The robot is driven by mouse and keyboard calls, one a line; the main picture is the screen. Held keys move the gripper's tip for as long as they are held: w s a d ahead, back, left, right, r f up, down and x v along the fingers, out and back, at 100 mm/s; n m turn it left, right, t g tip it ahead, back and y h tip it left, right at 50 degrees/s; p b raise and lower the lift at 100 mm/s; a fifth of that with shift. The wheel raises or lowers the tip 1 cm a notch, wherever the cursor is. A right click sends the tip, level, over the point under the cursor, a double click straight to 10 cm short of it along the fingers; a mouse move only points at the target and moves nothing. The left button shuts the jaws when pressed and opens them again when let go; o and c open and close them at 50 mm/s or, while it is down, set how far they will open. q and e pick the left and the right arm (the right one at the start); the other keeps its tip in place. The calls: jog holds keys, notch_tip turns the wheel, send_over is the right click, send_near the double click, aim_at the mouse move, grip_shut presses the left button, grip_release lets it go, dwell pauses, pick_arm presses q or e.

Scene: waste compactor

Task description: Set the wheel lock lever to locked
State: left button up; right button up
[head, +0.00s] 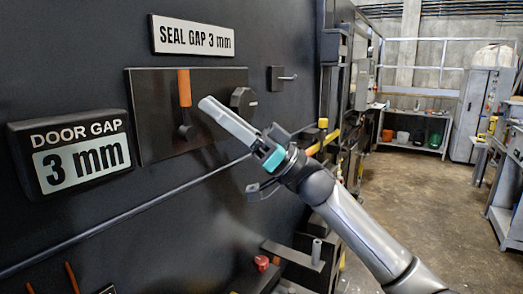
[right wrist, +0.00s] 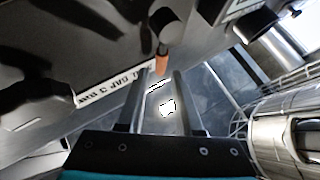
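A lever with an orange grip (head: 184,88) stands upright on a dark panel, its grip above a dark pivot. No label names it as the wheel lock lever. My right gripper (head: 208,104) is just right of the lever in the head view, apart from it as far as I can tell. In the right wrist view, the fingers of my right gripper (right wrist: 165,74) are spread with nothing between them. An orange grip (right wrist: 162,60) shows just beyond the fingertips, near the line of the gap. My left gripper is not in view.
A dark knob (head: 242,101) sits on the panel behind my right gripper. A "DOOR GAP 3 mm" display (head: 75,155) juts out at left, and a "SEAL GAP 3 mm" sign (head: 193,37) is above. A small handle (head: 287,78) is at right. Open floor lies beyond.

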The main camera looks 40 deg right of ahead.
jog(key=b+v, duration=0.2)
jog(key=v, duration=0.8)
jog(key=shift+s+d+f+b, duration=0.15)
jog(key=shift+s+b, duration=0.05)
jog(key=shift+b, duration=0.15)
